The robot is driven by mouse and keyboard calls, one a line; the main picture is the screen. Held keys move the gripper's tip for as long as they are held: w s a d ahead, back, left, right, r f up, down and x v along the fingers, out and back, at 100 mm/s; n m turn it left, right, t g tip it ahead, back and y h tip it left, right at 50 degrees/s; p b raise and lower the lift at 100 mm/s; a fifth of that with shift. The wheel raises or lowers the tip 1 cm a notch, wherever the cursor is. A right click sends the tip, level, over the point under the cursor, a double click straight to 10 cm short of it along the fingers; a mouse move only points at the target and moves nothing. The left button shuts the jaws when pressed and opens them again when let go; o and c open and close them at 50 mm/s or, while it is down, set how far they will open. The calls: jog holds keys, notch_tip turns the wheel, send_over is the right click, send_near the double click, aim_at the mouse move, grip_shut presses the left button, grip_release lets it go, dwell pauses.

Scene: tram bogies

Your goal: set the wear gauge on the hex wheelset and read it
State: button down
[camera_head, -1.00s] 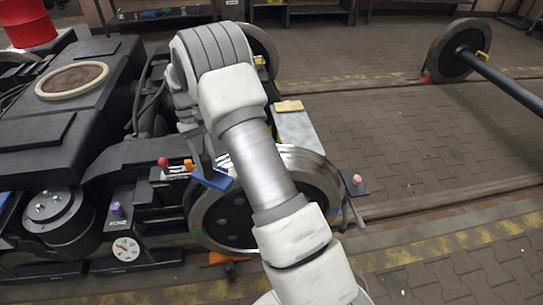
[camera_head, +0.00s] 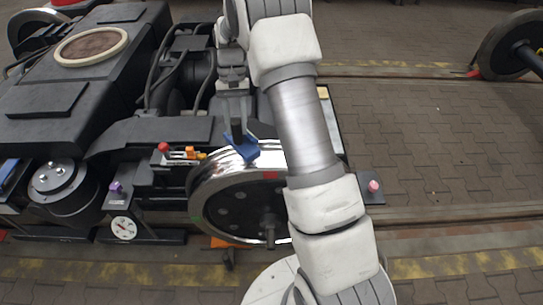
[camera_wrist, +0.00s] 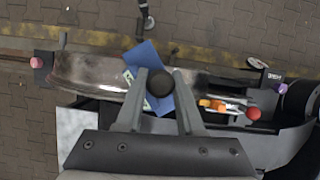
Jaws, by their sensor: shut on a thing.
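The blue wear gauge (camera_head: 246,150) with a black round handle hangs from my gripper (camera_head: 237,118), which is shut on the handle. In the head view the gauge is at the top of the near wheel (camera_head: 212,188), over its shiny rim; I cannot tell whether it touches. In the wrist view the blue gauge (camera_wrist: 146,58) lies tilted across the wheel's tread (camera_wrist: 92,72), with the black handle (camera_wrist: 160,82) between my gripper's fingers (camera_wrist: 160,100). A red mark shows on the wheel face. No hex mark is readable, and my arm hides the wheel's right side.
Left of the wheel, a ledge carries a red knob (camera_head: 163,147) and orange parts (camera_head: 190,154). A white dial (camera_head: 123,228) and a purple knob (camera_head: 115,187) are farther left. A pink knob (camera_head: 373,186) is at right. Another wheelset (camera_head: 507,48) stands on the open paved floor.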

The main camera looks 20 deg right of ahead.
jog(key=s+d+r+m+t+y, duration=0.1)
jog(key=s+d+r+m+t, duration=0.25)
jog(key=s+m, duration=0.65)
jog(key=s+d+r+m+t, duration=0.2)
jog(key=s+d+m+t, duration=0.25)
jog(key=m, duration=1.05)
jog(key=w+d+f+b, duration=0.1)
jog(key=w+f+b, duration=0.4)
jog(key=w+f, duration=0.5)
jog(key=shift+w+f+b, duration=0.25)
jog(key=shift+w+b, duration=0.15)
jog(key=shift+w, duration=0.8)
jog(key=shift+f, duration=0.15)
jog(key=shift+f, duration=0.15)
jog(key=c, duration=0.5)
grip_release()
